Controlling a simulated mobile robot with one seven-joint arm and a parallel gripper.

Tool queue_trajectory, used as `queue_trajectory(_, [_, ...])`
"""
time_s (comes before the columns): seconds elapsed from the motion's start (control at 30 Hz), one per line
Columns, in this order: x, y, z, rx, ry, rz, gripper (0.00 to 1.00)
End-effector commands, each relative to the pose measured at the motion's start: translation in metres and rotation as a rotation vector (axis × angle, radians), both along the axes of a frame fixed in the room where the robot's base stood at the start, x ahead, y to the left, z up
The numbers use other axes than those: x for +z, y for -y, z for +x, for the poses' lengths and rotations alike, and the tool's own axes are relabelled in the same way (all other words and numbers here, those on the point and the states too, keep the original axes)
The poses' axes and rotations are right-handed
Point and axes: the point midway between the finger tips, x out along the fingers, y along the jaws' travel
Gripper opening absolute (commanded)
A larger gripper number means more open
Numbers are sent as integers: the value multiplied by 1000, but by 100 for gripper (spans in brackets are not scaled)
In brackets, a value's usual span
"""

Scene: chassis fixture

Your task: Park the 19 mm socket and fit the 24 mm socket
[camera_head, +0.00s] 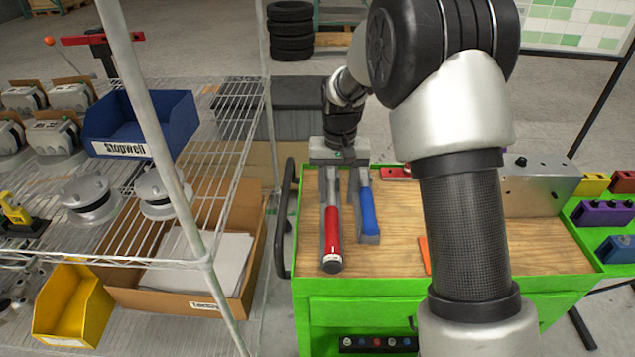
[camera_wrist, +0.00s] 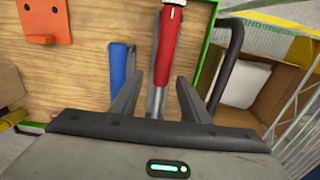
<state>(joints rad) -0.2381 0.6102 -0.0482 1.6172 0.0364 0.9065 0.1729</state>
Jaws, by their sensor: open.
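A tool with a red handle (camera_head: 332,228) lies on the wooden top of the green cart, its handle toward the front. A tool with a blue handle (camera_head: 369,212) lies beside it on the right. My gripper (camera_head: 343,180) is open and low over the far ends of these tools. In the wrist view my gripper (camera_wrist: 158,98) has its fingers on either side of the red tool's grey shaft, apart from it, and the red handle (camera_wrist: 168,48) extends beyond. The blue handle (camera_wrist: 117,68) is outside the fingers. I cannot make out a 19 mm or 24 mm socket.
A black strip with several small round pieces (camera_head: 378,343) is on the cart's front. An orange bracket (camera_wrist: 45,22) stands on the wood. A grey metal block (camera_head: 540,187) and coloured blocks (camera_head: 603,213) are at right. A wire shelf (camera_head: 205,262) with bins stands close at left.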

Motion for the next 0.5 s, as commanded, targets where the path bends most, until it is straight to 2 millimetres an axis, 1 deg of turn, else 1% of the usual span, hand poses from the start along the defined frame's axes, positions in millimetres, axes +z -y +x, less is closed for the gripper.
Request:
queue_trajectory(0.03, [-6, -1, 2, 0, -4, -2, 42])
queue_trajectory(0.27, [-16, -2, 3, 0, -9, -3, 42])
queue_trajectory(0.37, [-23, -3, 3, 0, -9, -3, 42])
queue_trajectory(0.5, [-40, -3, 2, 0, -10, -3, 42])
